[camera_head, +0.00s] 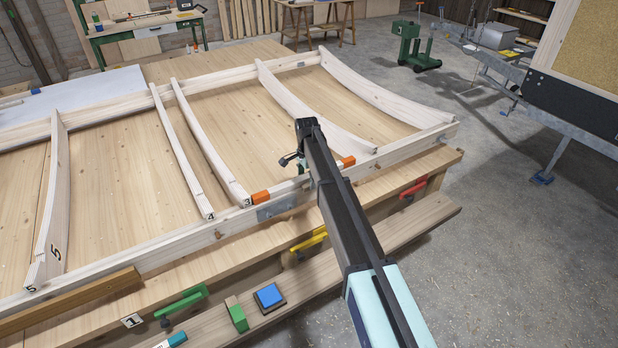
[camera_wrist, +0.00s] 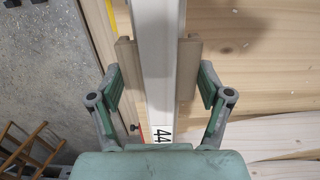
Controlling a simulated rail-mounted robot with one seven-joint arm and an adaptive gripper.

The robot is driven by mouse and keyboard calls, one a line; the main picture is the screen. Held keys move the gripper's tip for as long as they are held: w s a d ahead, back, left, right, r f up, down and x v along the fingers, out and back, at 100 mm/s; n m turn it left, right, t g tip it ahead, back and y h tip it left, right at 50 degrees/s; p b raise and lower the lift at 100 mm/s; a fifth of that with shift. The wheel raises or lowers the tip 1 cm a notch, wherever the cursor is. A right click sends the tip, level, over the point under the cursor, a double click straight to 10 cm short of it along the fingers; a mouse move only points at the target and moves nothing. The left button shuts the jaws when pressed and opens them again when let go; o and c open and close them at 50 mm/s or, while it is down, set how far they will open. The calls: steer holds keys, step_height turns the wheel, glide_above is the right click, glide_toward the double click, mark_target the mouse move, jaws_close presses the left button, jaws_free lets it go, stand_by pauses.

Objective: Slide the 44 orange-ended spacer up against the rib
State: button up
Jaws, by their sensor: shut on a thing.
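The 44 spacer shows an orange end (camera_head: 261,197) beside the rib marked 3 (camera_head: 236,188) and another orange end (camera_head: 346,161) right of my arm. It lies along the front rail (camera_head: 180,252). A small gap shows between its right end and the rib (camera_head: 340,132) on that side; I cannot tell whether the left end touches rib 3.
Other ribs (camera_head: 54,190) cross the frame above the wooden bench. Green, yellow (camera_head: 310,241) and red (camera_head: 413,188) clamp handles stick out along the bench's front. A blue button (camera_head: 269,296) and a green block (camera_head: 237,315) sit on the lower ledge. Open floor lies right.

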mark_target(306, 176)
steer(key=shift+s+a+f, duration=0.1)
steer(key=shift+s+a, duration=0.1)
steer(key=shift+a, duration=0.05)
steer(key=o, duration=1.2)
step_height(306, 176, up, 12)
steer(key=shift+r, duration=0.1)
